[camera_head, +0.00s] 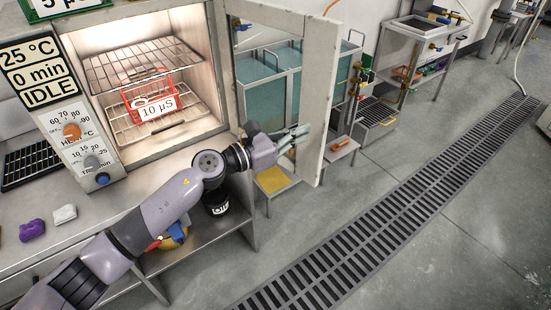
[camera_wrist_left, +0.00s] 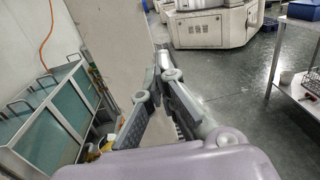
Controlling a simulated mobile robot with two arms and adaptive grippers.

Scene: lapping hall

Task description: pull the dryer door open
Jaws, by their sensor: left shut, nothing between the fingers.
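The dryer (camera_head: 150,75) stands at upper left with its lit chamber exposed. Its door (camera_head: 318,90) is swung wide open to the right, a pale frame around a see-through pane. My left gripper (camera_head: 297,136) is shut and empty, in front of the door's lower part near its free edge; I cannot tell whether it touches. In the left wrist view the shut fingers (camera_wrist_left: 160,88) are beside a pale upright panel (camera_wrist_left: 112,50) that looks like the door. No door handle can be made out. My right gripper is not in view.
A red basket (camera_head: 150,95) labelled 10 µS sits on a wire shelf in the dryer. The control panel (camera_head: 65,115) reads 25 °C, 0 min, IDLE. Teal tanks (camera_head: 265,90) stand behind the door. A floor grating (camera_head: 400,190) crosses open floor at right.

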